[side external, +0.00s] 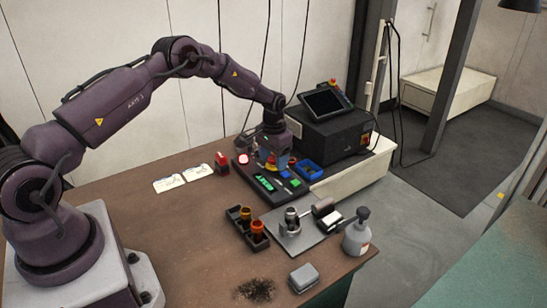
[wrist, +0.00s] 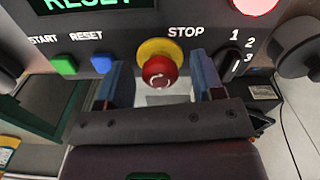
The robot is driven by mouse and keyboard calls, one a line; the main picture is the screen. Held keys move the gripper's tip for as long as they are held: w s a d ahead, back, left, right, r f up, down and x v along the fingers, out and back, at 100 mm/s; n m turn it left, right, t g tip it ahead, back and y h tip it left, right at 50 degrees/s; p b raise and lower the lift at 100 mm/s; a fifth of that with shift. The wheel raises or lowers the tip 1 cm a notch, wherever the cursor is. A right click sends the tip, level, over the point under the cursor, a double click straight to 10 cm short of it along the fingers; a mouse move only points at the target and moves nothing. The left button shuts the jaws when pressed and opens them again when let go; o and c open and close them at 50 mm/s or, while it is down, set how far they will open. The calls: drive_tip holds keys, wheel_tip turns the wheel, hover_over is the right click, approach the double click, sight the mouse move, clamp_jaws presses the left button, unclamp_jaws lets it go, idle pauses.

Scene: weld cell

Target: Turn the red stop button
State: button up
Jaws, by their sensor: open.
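The red stop button (wrist: 159,71) is a round mushroom knob with a white arrow mark, on a yellow ring under the label STOP. My gripper (wrist: 160,77) is open, with one blue-padded finger on each side of the button. Gaps show between both fingers and the knob, so it is not gripped. In the side view, my gripper (side external: 275,162) is low over the dark control panel (side external: 246,173), pointing down. The red and yellow of the button show only partly beside the fingers there.
The panel also has a blue RESET button (wrist: 102,64), a green START button (wrist: 64,65), a 1-2-3 selector (wrist: 233,62), a lit red lamp (wrist: 255,4) and a green display (wrist: 95,5).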

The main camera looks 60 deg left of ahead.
sight(268, 172)
wheel_tip(268, 172, up, 13)
idle(0.5)
drive_tip(key=s+d+r+t, duration=0.2)
drive_tip(key=s+d+r, duration=0.3)
drive_tip(key=s, duration=0.5)
drive_tip(key=s+d+r+m+t, duration=0.1)
drive_tip(key=s+d+r, duration=0.5)
drive_tip(key=s, duration=0.5)
drive_tip(key=s+d+r+t, duration=0.2)
drive_tip(key=s+d+r, duration=0.4)
drive_tip(key=s+r, duration=0.2)
drive_tip(key=shift+s+m+t, duration=0.3)
drive_tip(key=shift+s+m, duration=0.1)
drive_tip(key=shift+s, duration=0.8)
